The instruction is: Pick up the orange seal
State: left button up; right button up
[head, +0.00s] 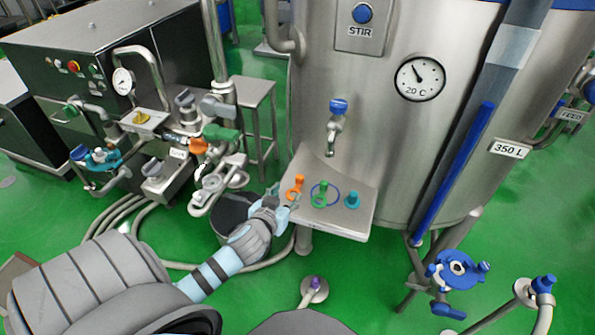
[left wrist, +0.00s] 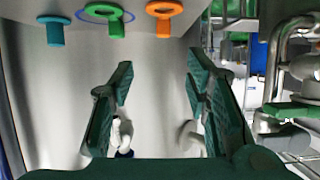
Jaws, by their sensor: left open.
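The orange seal (head: 296,186), a ring with a stem, is at the left end of the steel shelf (head: 352,226) on the tank's front. It also shows in the left wrist view, at the top edge (left wrist: 164,12). My left gripper (head: 284,198) is open and empty, close to the shelf's left edge and the orange seal. In the left wrist view its dark green fingers (left wrist: 160,78) are spread, with the seal beyond their tips and not between them. My right gripper is not in view.
A green seal (head: 321,192) within a blue ring outline and a teal seal (head: 352,199) are to the right of the orange one. A blue-handled tap (head: 337,118) hangs above the shelf. A dark bucket (head: 232,212) and pipework (head: 205,170) are to the left.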

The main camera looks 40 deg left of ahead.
aim_at(299, 177)
pick_arm(q)
jog(key=b+x, duration=0.1)
jog(key=x, duration=0.3)
jog(key=shift+w+r, duration=0.15)
jog(key=shift+w, duration=0.05)
jog(key=x, duration=0.3)
jog(key=b+x, duration=0.1)
jog(key=x, duration=0.2)
jog(key=b+x, duration=0.1)
jog(key=x, duration=0.3)
jog(key=shift+s+a+f, duration=0.2)
jog(key=shift+a+f, duration=0.15)
jog(key=shift+s, duration=0.1)
jog(key=c, duration=0.9)
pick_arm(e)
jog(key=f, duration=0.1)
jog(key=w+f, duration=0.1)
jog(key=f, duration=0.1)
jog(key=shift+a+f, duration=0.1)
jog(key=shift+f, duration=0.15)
